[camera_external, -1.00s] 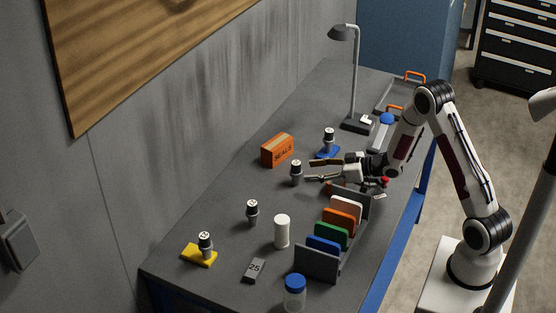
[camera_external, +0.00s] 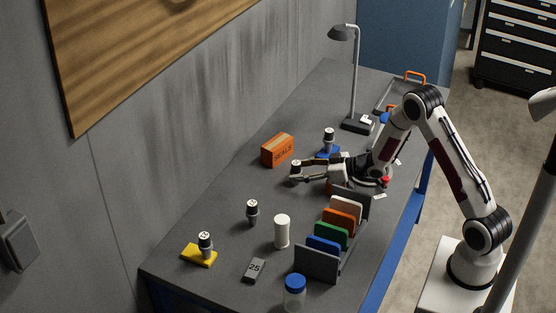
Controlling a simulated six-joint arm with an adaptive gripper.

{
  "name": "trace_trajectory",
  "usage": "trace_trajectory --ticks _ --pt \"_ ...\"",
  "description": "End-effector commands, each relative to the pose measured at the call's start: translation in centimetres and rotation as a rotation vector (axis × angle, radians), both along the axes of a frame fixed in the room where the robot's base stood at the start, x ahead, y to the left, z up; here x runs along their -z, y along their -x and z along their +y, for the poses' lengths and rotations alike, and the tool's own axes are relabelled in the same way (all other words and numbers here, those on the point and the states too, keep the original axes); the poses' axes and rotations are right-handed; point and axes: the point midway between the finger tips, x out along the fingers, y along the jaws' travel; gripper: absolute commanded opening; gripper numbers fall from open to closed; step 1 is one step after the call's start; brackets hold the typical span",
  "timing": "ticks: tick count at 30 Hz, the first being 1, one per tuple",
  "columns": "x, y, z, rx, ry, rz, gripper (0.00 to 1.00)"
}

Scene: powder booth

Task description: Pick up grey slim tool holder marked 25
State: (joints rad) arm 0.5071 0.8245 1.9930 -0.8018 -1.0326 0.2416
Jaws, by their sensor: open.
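A slim grey tool holder (camera_external: 296,164) with a black-ringed top stands upright on the bench in front of the orange box; its marking is too small to read. My gripper (camera_external: 300,172) is open and level at this holder, with its fingers reaching in from the right. The fingers hide most of the holder's body, and I cannot tell whether they touch it. Similar holders stand at the middle left (camera_external: 252,211), on a yellow base (camera_external: 197,258) at the front left, and on a blue base (camera_external: 323,153) behind my gripper. A dark plate marked 25 (camera_external: 254,270) lies near the front edge.
An orange SEALS box (camera_external: 277,151) stands behind my gripper. A rack of coloured plates (camera_external: 316,264) runs along the right side. A white cylinder (camera_external: 282,232), a blue-capped jar (camera_external: 294,293) and a desk lamp (camera_external: 354,85) also stand here. The left middle of the bench is mostly clear.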

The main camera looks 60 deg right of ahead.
Motion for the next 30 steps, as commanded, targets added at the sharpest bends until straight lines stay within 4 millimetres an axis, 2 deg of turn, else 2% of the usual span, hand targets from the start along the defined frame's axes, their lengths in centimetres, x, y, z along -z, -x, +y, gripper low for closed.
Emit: trace_trajectory --ticks 5,6,11,12,23,30 --pt "0.0 0.0 0.0 0.0 0.0 0.0 0.49" --pt "0.0 0.0 0.0 0.0 0.0 0.0 0.44" --pt "0.0 0.0 0.0 0.0 0.0 0.0 0.02" --pt "0.0 0.0 0.0 0.0 0.0 0.0 0.0" --pt "-0.3 0.0 0.0 0.0 0.0 -0.003 0.0" --pt "-1.3 -0.1 0.0 -0.002 0.001 -0.004 0.0"
